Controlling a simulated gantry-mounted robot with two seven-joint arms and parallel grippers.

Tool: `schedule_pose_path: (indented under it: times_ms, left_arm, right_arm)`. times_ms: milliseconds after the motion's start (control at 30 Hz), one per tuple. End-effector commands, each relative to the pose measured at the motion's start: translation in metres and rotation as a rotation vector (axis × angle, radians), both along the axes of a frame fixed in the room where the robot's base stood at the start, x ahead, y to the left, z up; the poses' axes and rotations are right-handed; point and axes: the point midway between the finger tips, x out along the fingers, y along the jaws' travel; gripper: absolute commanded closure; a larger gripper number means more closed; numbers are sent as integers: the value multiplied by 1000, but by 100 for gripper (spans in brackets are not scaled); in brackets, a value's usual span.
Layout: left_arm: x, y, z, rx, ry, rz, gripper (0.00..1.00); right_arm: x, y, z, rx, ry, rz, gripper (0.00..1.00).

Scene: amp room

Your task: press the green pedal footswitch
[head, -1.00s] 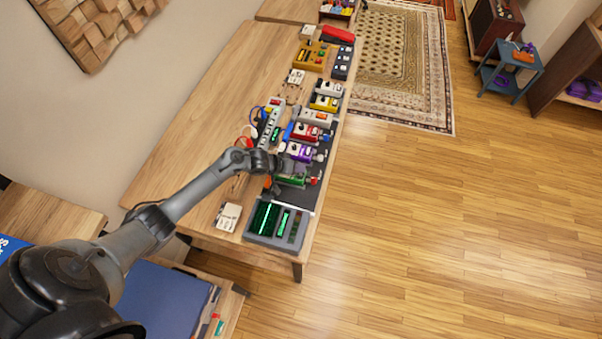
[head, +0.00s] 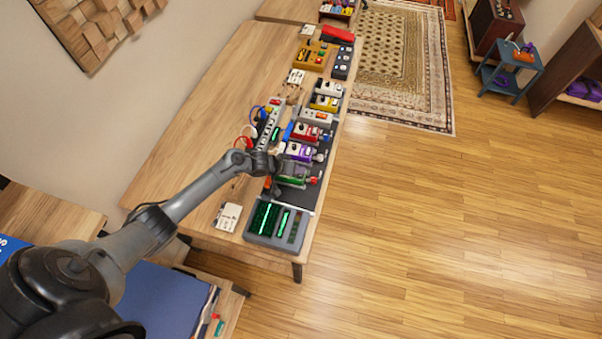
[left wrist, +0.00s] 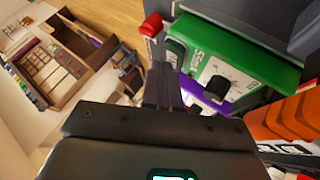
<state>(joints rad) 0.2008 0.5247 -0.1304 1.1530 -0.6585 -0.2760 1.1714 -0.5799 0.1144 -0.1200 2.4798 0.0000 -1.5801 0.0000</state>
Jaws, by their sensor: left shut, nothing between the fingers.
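The green pedal (head: 291,181) sits on the dark pedalboard (head: 306,197) near the front end of the table, partly hidden by my left gripper. In the left wrist view the green pedal (left wrist: 262,60) shows a knob with a white dial, and a red plug (left wrist: 151,25) beside its edge. My left gripper (head: 285,169) is over the green pedal in the head view. Its shut, empty fingers (left wrist: 163,72) are close beside the pedal's edge in the left wrist view. I cannot tell whether they touch it. My right gripper is not in view.
A purple pedal (head: 299,151) and a red pedal (head: 305,132) stand just behind the green one. A grey device with green displays (head: 276,224) lies in front. An orange thing (left wrist: 285,117) is close by in the left wrist view. Open floor lies right of the table.

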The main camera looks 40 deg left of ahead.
Motion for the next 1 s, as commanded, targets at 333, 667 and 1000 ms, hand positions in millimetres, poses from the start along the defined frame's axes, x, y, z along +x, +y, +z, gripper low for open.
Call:
schedule_pose_path:
  times_ms: [333, 667, 1000]
  left_arm:
    - [0, 0, -5, 0, 0, 0, 100]
    - [-1, 0, -7, 1, 1, 0, 100]
    - [-1, 0, 0, 0, 2, -1, 100]
  right_arm:
    - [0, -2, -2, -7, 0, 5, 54]
    - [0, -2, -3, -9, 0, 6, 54]
    - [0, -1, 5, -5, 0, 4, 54]
